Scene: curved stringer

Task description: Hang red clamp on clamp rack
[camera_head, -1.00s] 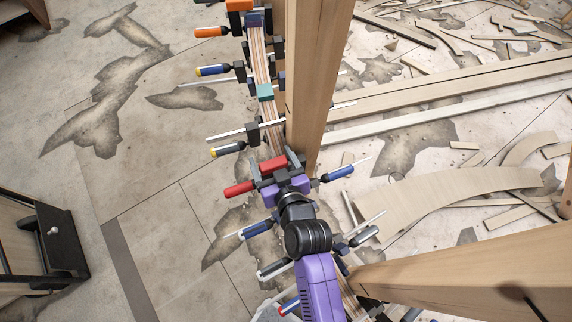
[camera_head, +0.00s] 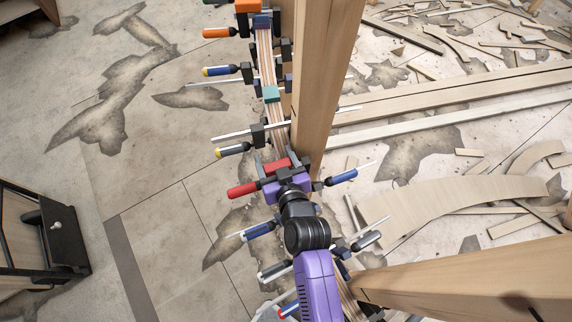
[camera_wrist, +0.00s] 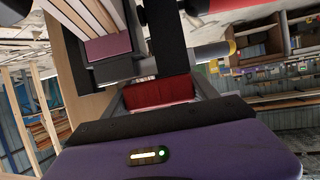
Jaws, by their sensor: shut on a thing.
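The red clamp shows its red handle (camera_head: 242,189) and dark bar among the clamps along the curved laminated stringer (camera_head: 266,62) in the head view. My purple gripper (camera_head: 279,172) is shut on the red clamp at the stringer's middle. In the wrist view, the clamp's red block (camera_wrist: 157,92) sits between the grey fingers, and the strips with a purple end pad (camera_wrist: 108,46) are close above it. I cannot tell whether the clamp's jaws still press on the stringer. I cannot make out the clamp rack with certainty.
Clamps with orange (camera_head: 219,32), blue and grey handles line the stringer on both sides, close to my gripper. Open floor is at left, beside a dark cabinet (camera_head: 62,235).

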